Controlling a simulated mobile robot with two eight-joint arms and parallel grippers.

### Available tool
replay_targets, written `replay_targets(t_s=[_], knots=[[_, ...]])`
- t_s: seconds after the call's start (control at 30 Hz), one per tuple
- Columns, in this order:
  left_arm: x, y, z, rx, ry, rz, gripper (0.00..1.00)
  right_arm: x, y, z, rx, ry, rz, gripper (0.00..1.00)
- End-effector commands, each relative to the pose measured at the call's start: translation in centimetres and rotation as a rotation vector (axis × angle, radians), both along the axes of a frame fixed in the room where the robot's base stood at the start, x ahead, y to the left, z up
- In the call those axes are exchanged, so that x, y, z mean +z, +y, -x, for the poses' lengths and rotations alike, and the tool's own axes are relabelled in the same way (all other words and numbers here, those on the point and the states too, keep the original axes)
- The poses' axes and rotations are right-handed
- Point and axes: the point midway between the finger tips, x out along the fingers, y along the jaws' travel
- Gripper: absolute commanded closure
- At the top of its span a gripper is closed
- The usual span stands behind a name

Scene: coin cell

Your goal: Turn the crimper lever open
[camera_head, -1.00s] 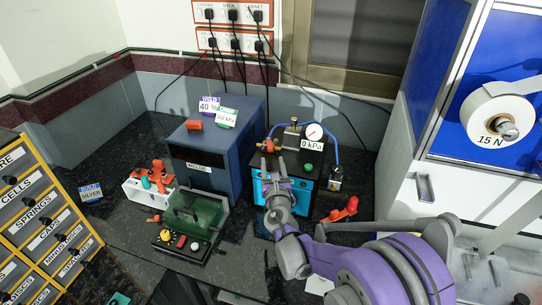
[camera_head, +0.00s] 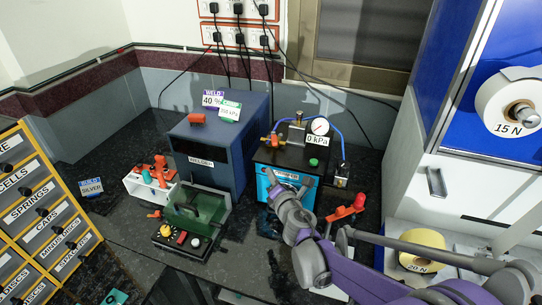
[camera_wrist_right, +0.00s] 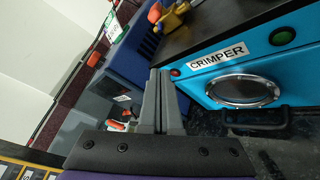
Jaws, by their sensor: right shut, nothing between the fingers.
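The crimper (camera_head: 266,186) is a box with a black top and a bright blue front, with a round window that shows in the wrist view (camera_wrist_right: 243,91). A small lever with an orange end (camera_head: 266,141) sits on a brass valve on its top left; it also shows at the top of the wrist view (camera_wrist_right: 155,12). My right gripper (camera_head: 288,190) is in front of the crimper's blue front, below the lever and apart from it. Its fingers are together and empty in the wrist view (camera_wrist_right: 159,75). My left gripper is out of view.
A pressure gauge (camera_head: 320,126) and blue hose stand on the crimper. The blue welder box (camera_head: 210,165) is close on its left, with a green-covered unit (camera_head: 196,211) in front. A red-handled tool (camera_head: 345,208) lies to the right. A yellow roll (camera_head: 422,247) is further right.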

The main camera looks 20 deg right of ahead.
Motion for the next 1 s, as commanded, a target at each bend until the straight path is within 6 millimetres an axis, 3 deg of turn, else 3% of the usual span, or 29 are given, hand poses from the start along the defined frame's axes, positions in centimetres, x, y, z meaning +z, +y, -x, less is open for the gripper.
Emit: replay_targets(t_s=[0.1, 0.3, 0.47, 0.93, 1.0], knots=[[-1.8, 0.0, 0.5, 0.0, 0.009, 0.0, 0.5, 0.7, 0.5, 0.3, 0.032, -0.028, -0.322, 1.0], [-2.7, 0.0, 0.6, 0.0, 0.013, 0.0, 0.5, 3.2, 0.6, 0.3, 0.061, -0.083, -0.63, 1.0], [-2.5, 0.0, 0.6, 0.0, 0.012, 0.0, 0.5, 3.8, 0.7, -0.5, 0.066, -0.093, -0.674, 1.0], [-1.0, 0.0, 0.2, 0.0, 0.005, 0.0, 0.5, 3.9, 2.1, -9.7, 0.066, -0.092, -0.669, 1.0], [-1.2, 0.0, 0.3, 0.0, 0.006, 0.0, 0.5, 3.8, 0.8, -9.4, 0.061, -0.094, -0.667, 1.0]])
